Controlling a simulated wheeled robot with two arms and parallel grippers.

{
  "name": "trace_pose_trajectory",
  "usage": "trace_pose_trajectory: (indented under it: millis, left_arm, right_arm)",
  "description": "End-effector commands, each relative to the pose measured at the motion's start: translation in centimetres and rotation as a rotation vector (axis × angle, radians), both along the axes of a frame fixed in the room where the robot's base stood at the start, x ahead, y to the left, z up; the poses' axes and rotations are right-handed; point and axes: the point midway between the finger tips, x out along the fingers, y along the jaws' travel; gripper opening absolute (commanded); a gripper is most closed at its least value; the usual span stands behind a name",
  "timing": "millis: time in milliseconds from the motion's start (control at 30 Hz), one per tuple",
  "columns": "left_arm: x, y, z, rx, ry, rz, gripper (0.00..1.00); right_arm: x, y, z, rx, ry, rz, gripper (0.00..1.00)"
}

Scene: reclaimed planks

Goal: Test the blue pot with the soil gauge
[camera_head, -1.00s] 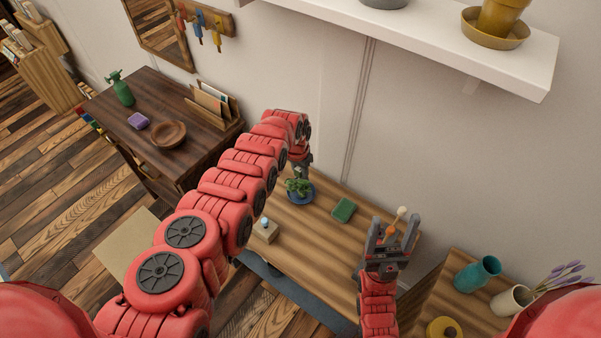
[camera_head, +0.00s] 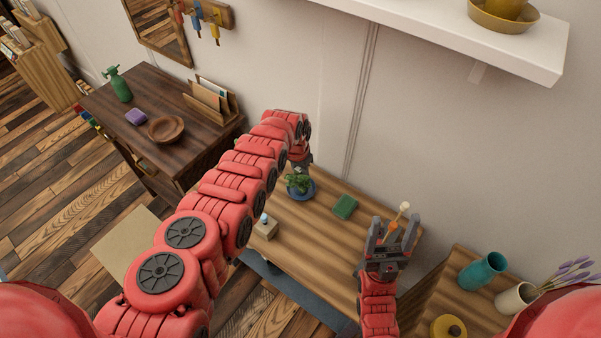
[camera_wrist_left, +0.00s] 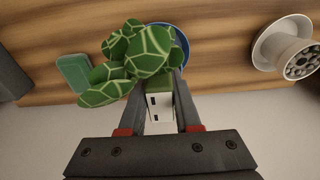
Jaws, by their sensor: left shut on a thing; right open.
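The blue pot (camera_head: 303,193) with a leafy green plant (camera_head: 298,181) stands on the wooden table. In the left wrist view, pale-veined leaves (camera_wrist_left: 140,50) cover most of the pot, leaving part of its blue rim (camera_wrist_left: 181,42) visible. My right gripper (camera_head: 395,228) is open and empty above the table's right part.
A green block (camera_head: 344,206) lies right of the pot. A small beige block (camera_head: 265,229) with a pale blue top is near the front. A pale-tipped stick (camera_head: 404,210) shows behind my right gripper. A white pebble-filled pot (camera_wrist_left: 302,62) shows in the wrist view. A shelf (camera_head: 480,45) overhangs.

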Motion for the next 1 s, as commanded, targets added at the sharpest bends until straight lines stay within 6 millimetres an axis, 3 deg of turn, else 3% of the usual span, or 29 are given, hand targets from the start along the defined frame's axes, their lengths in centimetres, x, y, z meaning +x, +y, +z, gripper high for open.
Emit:
trace_pose_trajectory:
  millis: [33, 67, 233, 633, 867, 1000]
  left_arm:
    - [0.0, 0.0, -0.3, 0.000, 0.000, 0.000, 0.00]
    - [0.0, 0.0, -0.2, 0.000, 0.000, 0.000, 0.35]
    - [0.0, 0.0, -0.1, 0.000, 0.000, 0.000, 0.66]
    - [0.0, 0.0, 0.4, -0.001, 0.002, 0.001, 0.67]
    - [-0.3, 0.3, 3.4, 0.001, 0.002, 0.000, 0.67]
    - [-0.4, 0.2, 4.6, -0.002, 0.001, -0.004, 0.67]
  right_arm:
    - [0.0, 0.0, -0.3, 0.000, 0.000, 0.000, 0.67]
    - [0.0, 0.0, -0.2, 0.000, 0.000, 0.000, 0.67]
    - [0.0, 0.0, -0.1, 0.000, 0.000, 0.000, 0.67]
    - [0.0, 0.0, 0.3, 0.000, 0.000, 0.000, 0.67]
    - [0.0, 0.0, 2.5, 0.000, 0.000, 0.000, 0.67]
    - [0.0, 0.0, 1.8, 0.000, 0.000, 0.000, 0.67]
